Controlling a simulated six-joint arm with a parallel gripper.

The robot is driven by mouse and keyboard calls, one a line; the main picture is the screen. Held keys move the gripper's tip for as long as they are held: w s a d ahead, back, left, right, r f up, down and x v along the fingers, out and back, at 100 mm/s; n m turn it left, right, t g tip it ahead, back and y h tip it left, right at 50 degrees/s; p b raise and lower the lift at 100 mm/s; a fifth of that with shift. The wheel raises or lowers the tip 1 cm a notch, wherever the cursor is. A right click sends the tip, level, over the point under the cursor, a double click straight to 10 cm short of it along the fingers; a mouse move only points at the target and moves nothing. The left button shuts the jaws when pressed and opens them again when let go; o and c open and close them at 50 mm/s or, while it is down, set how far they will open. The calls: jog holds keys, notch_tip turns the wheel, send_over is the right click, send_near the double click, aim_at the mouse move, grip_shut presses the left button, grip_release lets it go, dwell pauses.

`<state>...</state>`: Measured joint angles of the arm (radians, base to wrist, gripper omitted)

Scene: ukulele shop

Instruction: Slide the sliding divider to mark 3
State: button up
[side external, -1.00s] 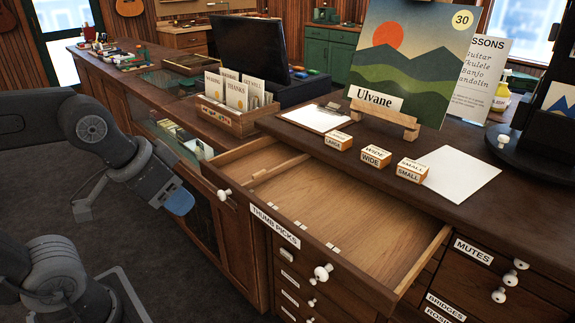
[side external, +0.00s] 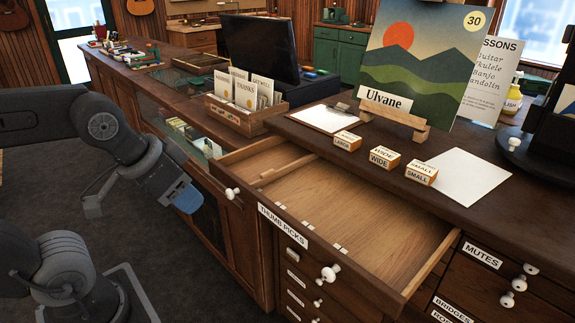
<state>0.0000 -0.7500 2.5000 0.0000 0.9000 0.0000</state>
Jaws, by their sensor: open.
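The sliding divider (side external: 285,171) is a thin wooden strip inside the open drawer (side external: 375,215), near its left end. Small white marks (side external: 308,226) show in several places along the inner front edge; their numbers are too small to read. The drawer front carries a "THUMB PICKS" label and white knobs. My gripper (side external: 186,199), grey with a blue part at its end, is left of the drawer and apart from it and the divider. It is open, with nothing seen in it.
Labelled wooden blocks (side external: 384,157), a clipboard (side external: 325,118), a white sheet (side external: 458,176) and an easel (side external: 395,117) with a picture stand on the counter behind the drawer. A card box (side external: 236,120) is at the back left. The drawer right of the divider is empty.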

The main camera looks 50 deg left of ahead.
jog(key=shift+r, duration=0.1)
jog(key=shift+c, duration=0.6)
notch_tip(320, 180, up, 4)
jog(key=g, duration=0.6)
send_over(267, 172)
notch_tip(267, 172, down, 13)
jog(key=shift+f, duration=0.2)
grip_shut()
